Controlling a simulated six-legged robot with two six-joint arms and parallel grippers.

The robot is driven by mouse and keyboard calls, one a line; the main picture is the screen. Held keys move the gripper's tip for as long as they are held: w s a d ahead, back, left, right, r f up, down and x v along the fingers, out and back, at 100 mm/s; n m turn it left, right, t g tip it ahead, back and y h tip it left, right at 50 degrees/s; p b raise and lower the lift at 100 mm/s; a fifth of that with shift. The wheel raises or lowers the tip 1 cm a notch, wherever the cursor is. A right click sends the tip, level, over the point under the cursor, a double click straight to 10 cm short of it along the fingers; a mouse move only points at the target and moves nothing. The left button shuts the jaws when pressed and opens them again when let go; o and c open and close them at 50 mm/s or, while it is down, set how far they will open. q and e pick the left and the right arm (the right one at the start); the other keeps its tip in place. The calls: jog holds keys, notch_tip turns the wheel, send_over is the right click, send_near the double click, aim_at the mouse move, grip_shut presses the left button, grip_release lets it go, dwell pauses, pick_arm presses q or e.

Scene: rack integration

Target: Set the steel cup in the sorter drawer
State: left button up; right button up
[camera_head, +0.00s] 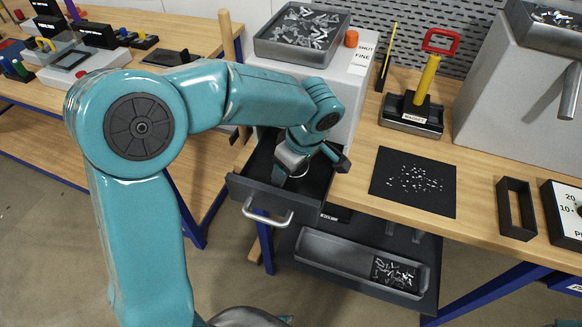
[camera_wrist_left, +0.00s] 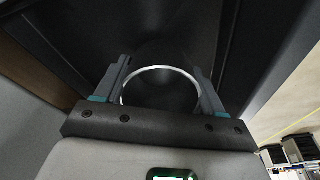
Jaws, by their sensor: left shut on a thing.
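The sorter drawer (camera_head: 247,190) is dark, pulled out from under the grey sorter, with a pale handle (camera_head: 268,215) on its front. My left gripper (camera_head: 298,168) reaches down into the open drawer. In the left wrist view my left gripper (camera_wrist_left: 161,72) is shut on the steel cup, with one finger on each side of it. The cup's bright round rim (camera_wrist_left: 160,67) shows between the fingers, over the dark drawer interior. In the head view the cup is mostly hidden by my wrist. I cannot tell whether its base touches the drawer floor. My right gripper is not in view.
The sorter (camera_head: 275,80) carries a tray of metal parts (camera_head: 301,33) on top. A black mat (camera_head: 412,183) with small bits lies to the right, near a red-handled magnet tool (camera_head: 427,85). A long grey bin (camera_head: 330,256) with parts is below.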

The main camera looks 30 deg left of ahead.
pick_arm(q)
jog(key=shift+w+a+f, duration=0.1)
jog(key=shift+w+f, duration=0.05)
jog(key=shift+f+b, duration=0.15)
jog(key=shift+b, duration=0.2)
jog(key=o, duration=1.1)
jog(key=shift+o, duration=0.2)
